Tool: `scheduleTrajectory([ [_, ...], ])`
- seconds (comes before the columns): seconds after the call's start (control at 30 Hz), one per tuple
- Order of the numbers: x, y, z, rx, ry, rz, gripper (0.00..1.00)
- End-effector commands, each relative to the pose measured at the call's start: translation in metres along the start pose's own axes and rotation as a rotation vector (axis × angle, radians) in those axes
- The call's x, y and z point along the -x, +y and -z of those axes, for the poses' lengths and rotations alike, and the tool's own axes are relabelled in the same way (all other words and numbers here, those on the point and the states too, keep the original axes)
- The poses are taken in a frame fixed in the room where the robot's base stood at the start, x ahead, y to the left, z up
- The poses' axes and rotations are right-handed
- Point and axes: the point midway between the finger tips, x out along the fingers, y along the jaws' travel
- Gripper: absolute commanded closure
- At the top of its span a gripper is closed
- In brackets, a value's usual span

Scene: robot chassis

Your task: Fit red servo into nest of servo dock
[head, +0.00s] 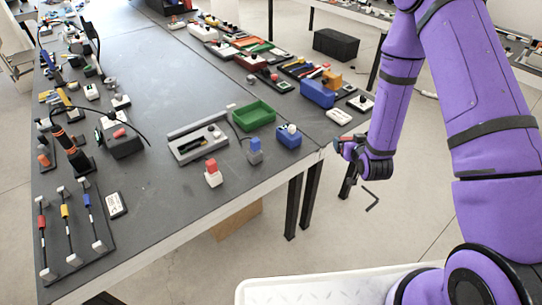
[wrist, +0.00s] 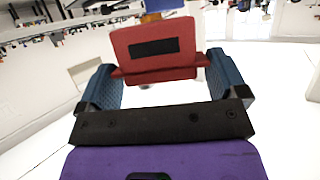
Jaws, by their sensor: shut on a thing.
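The red servo (wrist: 155,47) sits between the two blue fingers of my gripper (wrist: 162,75) in the wrist view. It has a black label and side flanges, and my gripper is shut on it. In the head view my gripper (head: 345,147) is off the table's right front corner, above the floor, with a bit of red showing at its tip. A grey block with a dark recess (head: 184,149) lies near the table's front edge, left of my gripper; it may be the servo dock, but I cannot tell its nest clearly.
A green tray (head: 254,116), a blue block (head: 288,138) and a red-topped white block (head: 213,174) stand near the grey block. A rack with coloured rods (head: 75,245) is at the front left. The table's middle (head: 150,75) is largely clear. A dark bent bar (head: 372,199) shows below my gripper.

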Motion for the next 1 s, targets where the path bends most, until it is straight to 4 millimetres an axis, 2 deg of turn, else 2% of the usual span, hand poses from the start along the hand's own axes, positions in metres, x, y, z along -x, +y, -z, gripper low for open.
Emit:
scheduleTrajectory([
  [0.07, 0.0, 0.0, 0.0, 0.0, 0.001, 0.0, 0.37],
  [0.27, -0.003, -0.001, -0.017, 0.001, -0.002, 0.002, 0.37],
  [0.37, -0.003, -0.012, -0.025, 0.008, -0.001, 0.021, 0.37],
  [0.47, 0.002, -0.041, -0.036, 0.031, -0.003, 0.074, 0.37],
  [0.57, 0.013, -0.086, -0.048, 0.065, -0.005, 0.159, 0.37],
  [0.7, 0.04, -0.155, -0.064, 0.121, -0.005, 0.296, 0.37],
  [0.8, 0.062, -0.196, -0.073, 0.159, -0.003, 0.385, 0.37],
  [0.9, 0.083, -0.228, -0.079, 0.19, -0.002, 0.458, 0.37],
  [1.0, 0.1, -0.249, -0.082, 0.211, -0.001, 0.51, 0.37],
])
